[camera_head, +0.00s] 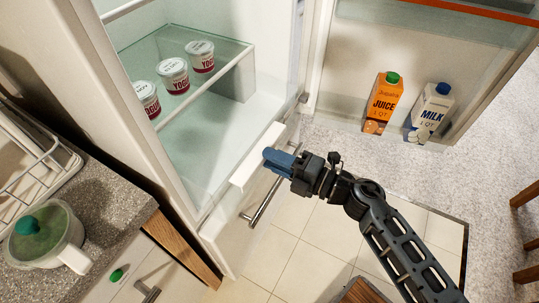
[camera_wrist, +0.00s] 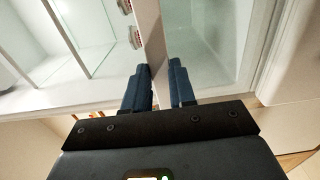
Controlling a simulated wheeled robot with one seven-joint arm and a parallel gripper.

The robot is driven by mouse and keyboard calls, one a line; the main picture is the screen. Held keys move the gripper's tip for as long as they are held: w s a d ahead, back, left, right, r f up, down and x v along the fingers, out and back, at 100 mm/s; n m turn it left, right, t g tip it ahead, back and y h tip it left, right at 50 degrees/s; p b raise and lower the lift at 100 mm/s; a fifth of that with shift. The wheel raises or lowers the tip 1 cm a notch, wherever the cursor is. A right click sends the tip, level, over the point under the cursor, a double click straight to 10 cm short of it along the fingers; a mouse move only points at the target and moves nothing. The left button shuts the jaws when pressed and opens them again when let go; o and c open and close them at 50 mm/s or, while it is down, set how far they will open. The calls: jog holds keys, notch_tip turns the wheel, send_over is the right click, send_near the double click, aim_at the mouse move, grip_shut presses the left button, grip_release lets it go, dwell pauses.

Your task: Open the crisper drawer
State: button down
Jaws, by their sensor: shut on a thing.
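The crisper drawer shows as a white front panel (camera_head: 256,158) low in the open fridge. My gripper (camera_head: 271,161) reaches it from the right and is shut on the panel's upper edge. In the wrist view, the blue fingers of my gripper (camera_wrist: 161,70) lie on either side of a thin white panel (camera_wrist: 153,30), the drawer front. The fingers hide part of its edge. I cannot tell how far the drawer stands out from the fridge.
Several yogurt cups (camera_head: 173,75) stand on a glass shelf. The open fridge door at right holds a juice carton (camera_head: 383,100) and a milk carton (camera_head: 429,113). A bar handle (camera_head: 270,195) sits below the drawer. A counter (camera_head: 100,190) with a green-lidded pot (camera_head: 42,238) is at left.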

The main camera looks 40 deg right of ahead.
jog(key=shift+s+f, duration=0.1)
jog(key=shift+f, duration=0.3)
jog(key=c, duration=1.3)
grip_release()
jog(key=o, duration=0.3)
jog(key=shift+r, duration=0.2)
jog(key=b+v, duration=0.1)
jog(key=v, duration=0.6)
jog(key=shift+s+d, duration=0.15)
jog(key=shift+s, duration=0.15)
jog(key=s+a+r+m+g+h, duration=0.1)
jog(key=s+a+r+m, duration=0.3)
jog(key=s+m, duration=0.6)
jog(key=s+a+r+m+g+h, duration=0.1)
jog(key=s+a+r+m+h, duration=0.3)
jog(key=s+m, duration=0.7)
notch_tip(320, 180, up, 2)
jog(key=shift+a+r+m+h, duration=0.1)
jog(key=shift+a+m+h, duration=0.2)
jog(key=shift+a, duration=0.3)
